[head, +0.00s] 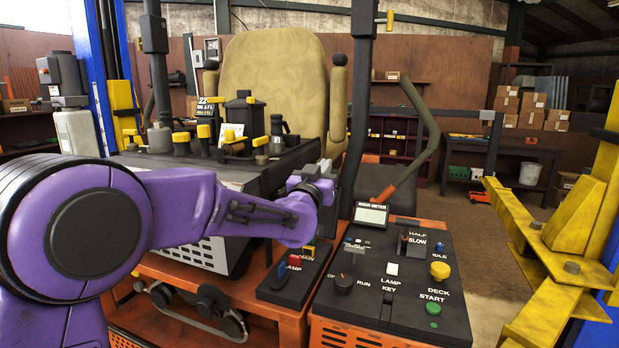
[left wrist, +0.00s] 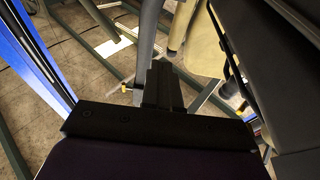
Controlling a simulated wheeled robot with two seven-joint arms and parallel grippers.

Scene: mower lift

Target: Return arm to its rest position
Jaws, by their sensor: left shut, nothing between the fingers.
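My purple left arm (head: 165,215) comes in from the left and reaches across the front of the mower to the middle of the head view. Its gripper (head: 318,182) is at the far end, above the control panel (head: 385,285) and left of the hour meter (head: 371,214). The fingers are mostly hidden behind the wrist there. In the left wrist view the dark fingers (left wrist: 163,86) are together, with nothing between them. My right gripper is not in view.
A dark upright post (head: 357,110) is close to the gripper. Blue lift posts stand left (head: 97,75) and right, with yellow lift parts (head: 565,235) at right.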

